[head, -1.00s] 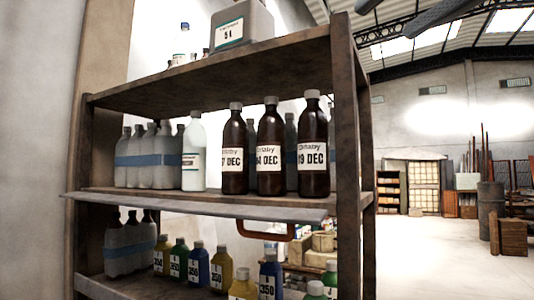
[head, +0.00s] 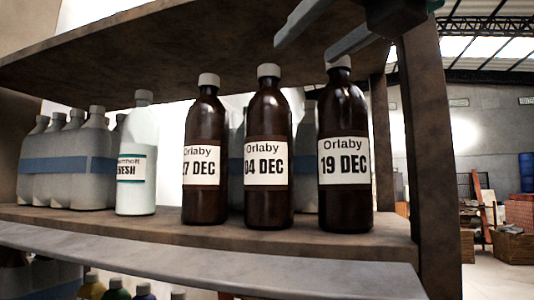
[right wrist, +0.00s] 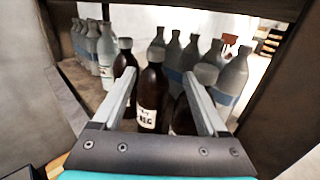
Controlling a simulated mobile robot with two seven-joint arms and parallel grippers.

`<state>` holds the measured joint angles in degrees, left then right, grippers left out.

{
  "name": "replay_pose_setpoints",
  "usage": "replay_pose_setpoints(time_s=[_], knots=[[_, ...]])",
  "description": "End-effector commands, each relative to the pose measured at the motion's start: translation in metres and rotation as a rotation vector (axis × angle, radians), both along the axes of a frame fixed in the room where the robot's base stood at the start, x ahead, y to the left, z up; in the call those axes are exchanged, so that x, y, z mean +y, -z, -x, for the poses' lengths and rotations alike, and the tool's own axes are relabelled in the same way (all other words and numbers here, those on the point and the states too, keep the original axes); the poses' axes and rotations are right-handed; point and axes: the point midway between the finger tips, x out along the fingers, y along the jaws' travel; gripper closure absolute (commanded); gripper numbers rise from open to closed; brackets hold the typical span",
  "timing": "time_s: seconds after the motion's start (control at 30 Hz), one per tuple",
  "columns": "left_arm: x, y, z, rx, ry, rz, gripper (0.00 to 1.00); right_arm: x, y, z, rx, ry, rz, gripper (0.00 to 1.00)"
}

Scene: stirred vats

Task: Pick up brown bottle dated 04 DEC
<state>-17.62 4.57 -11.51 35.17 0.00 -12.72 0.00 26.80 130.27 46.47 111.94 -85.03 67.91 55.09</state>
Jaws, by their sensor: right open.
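The brown bottle dated 04 DEC (head: 267,150) stands upright on the shelf, in the middle of a row of three brown bottles with white caps. The bottle at its left (head: 204,155) has a partly turned label that reads about 27 DEC. The bottle at its right (head: 345,150) reads 19 DEC. My right gripper (head: 304,48) is open and empty, high in front of the bottles, near the 19 DEC cap. In the right wrist view, the middle brown bottle (right wrist: 152,95) shows between the open fingers (right wrist: 158,75), its label only partly legible. My left gripper is out of view.
A white bottle (head: 137,160) stands left of the brown ones. Grey bottles with a blue band (head: 65,165) stand further left, and others behind. The upper shelf board (head: 150,60) hangs low over the caps. A post (head: 430,150) bounds the right side.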

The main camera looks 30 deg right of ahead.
Motion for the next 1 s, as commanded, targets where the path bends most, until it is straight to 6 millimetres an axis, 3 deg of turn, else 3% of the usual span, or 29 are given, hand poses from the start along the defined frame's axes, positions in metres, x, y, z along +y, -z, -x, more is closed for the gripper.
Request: replay_pose_setpoints(time_s=[0.2, 1.0], knots=[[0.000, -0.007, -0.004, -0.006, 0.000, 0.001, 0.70, -0.003, 0.000, -0.039, 0.004, 0.000, 0.000, 0.24], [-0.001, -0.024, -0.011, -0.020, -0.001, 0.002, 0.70, -0.002, 0.001, -0.107, 0.000, -0.001, -0.002, 0.24]])
